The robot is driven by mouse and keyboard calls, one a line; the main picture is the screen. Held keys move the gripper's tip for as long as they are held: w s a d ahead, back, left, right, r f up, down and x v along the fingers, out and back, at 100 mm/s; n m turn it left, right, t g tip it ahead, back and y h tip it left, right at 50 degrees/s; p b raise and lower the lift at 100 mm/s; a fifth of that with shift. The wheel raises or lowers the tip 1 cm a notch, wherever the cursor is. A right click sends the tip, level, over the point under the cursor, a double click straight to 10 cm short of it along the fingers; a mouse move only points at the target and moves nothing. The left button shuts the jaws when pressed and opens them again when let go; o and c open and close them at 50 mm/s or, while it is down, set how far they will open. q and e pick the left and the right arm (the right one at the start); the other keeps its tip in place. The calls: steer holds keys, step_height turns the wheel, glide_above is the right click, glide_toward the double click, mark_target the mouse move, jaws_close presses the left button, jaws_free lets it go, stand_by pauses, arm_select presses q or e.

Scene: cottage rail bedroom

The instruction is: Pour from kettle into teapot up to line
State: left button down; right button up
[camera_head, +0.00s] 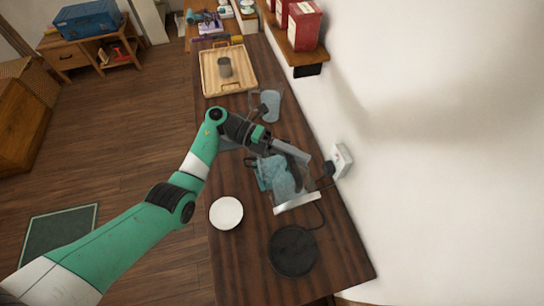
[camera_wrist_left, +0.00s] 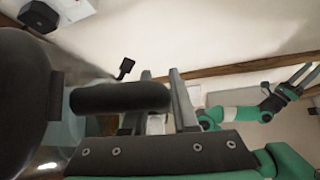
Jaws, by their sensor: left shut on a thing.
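My left gripper (camera_head: 289,149) is shut on the black handle of the glass kettle (camera_head: 297,203). The kettle has a silver base and looks tilted above the counter. In the left wrist view the black handle (camera_wrist_left: 120,97) lies at the gripper fingers (camera_wrist_left: 168,102), with a dark rounded part at the left. Bluish and dark shapes (camera_head: 264,172) show beside and behind the kettle; I cannot tell whether the teapot is among them. The liquid level and line cannot be made out. My right gripper (camera_wrist_left: 299,76) shows in the left wrist view, its fingers apart.
On the wooden counter (camera_head: 240,270) are a white dish (camera_head: 226,212) and a black round base (camera_head: 292,251) with a cord. A pale blue item (camera_head: 271,104) and a wooden tray (camera_head: 211,85) lie farther back. A wall socket (camera_head: 343,158) is at the right.

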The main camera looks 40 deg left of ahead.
arm_select(q)
steer(key=shift+w+a+r, duration=0.1)
steer(key=shift+a+r, duration=0.1)
steer(key=shift+a, duration=0.05)
steer(key=shift+w+a, duration=0.1)
steer(key=shift+a, duration=0.1)
stand_by(0.3)
steer(key=shift+a+r+b, duration=0.15)
steer(key=shift+b, duration=0.15)
